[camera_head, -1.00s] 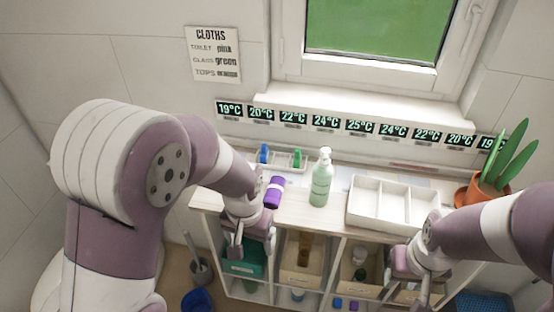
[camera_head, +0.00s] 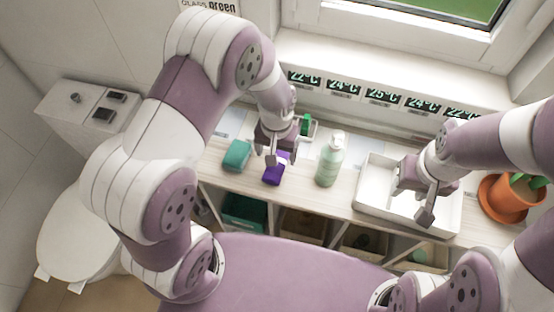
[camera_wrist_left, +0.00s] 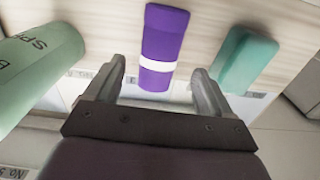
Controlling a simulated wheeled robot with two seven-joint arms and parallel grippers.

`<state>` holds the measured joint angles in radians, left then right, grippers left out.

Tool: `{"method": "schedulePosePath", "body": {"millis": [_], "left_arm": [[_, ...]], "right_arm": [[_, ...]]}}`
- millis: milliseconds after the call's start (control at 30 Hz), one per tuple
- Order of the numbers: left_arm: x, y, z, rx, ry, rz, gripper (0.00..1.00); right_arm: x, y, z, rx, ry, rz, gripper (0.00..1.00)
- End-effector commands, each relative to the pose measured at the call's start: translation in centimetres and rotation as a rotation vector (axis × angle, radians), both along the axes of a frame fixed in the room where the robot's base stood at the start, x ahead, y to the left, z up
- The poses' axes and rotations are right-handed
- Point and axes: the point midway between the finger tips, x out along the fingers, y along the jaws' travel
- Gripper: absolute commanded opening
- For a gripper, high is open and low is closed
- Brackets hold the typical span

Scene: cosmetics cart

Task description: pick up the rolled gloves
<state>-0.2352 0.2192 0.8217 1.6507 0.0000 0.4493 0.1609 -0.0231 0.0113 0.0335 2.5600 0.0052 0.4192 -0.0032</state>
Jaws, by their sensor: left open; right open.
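The rolled gloves appear to be the purple roll with a white band (camera_head: 274,170), lying on the pale counter left of the pump bottle. The roll also shows in the left wrist view (camera_wrist_left: 162,45). My left gripper (camera_head: 284,152) is over the roll and partly covers it in the head view. In the left wrist view its open fingers (camera_wrist_left: 160,75) stand on either side of the roll's near end, with gaps on both sides. I cannot tell the height gap. My right gripper (camera_head: 418,192) is open over the white divided tray (camera_head: 368,198).
A teal block (camera_head: 237,155) lies just left of the roll. A pale green pump bottle (camera_head: 329,162) stands to its right. A small rack with a green item (camera_head: 305,124) is behind. A potted plant (camera_head: 510,200) stands at the far right. Open compartments are below the counter.

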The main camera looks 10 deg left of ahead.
Motion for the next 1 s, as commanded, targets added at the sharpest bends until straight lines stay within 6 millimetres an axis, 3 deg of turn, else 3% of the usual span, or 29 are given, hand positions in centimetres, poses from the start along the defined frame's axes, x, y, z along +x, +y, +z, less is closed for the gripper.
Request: {"method": "schedulePosePath", "body": {"millis": [100,200,467,633,900,1000], "left_arm": [[-0.5,-0.1,-2.0,0.001,0.006,0.000,0.83],[-0.3,-0.1,-3.6,0.001,0.003,0.000,0.83],[-0.3,-0.1,-4.1,0.000,0.000,0.000,0.83],[-0.3,-0.1,-4.1,0.000,0.000,0.000,0.28],[-0.3,-0.1,-4.0,0.000,-0.001,0.000,0.26],[-0.2,-0.1,-2.8,0.000,-0.003,0.000,0.26]], "right_arm": [[0.0,0.0,1.2,0.000,-0.001,0.000,0.43],[0.0,0.0,1.1,0.000,-0.001,0.000,0.43],[0.0,0.0,1.0,0.000,-0.001,0.000,0.43],[0.0,0.0,1.0,0.000,-0.001,0.000,0.43],[0.0,0.0,1.0,0.000,-0.001,0.000,0.43],[0.0,0.0,0.8,0.000,-0.001,0.000,0.43]]}}
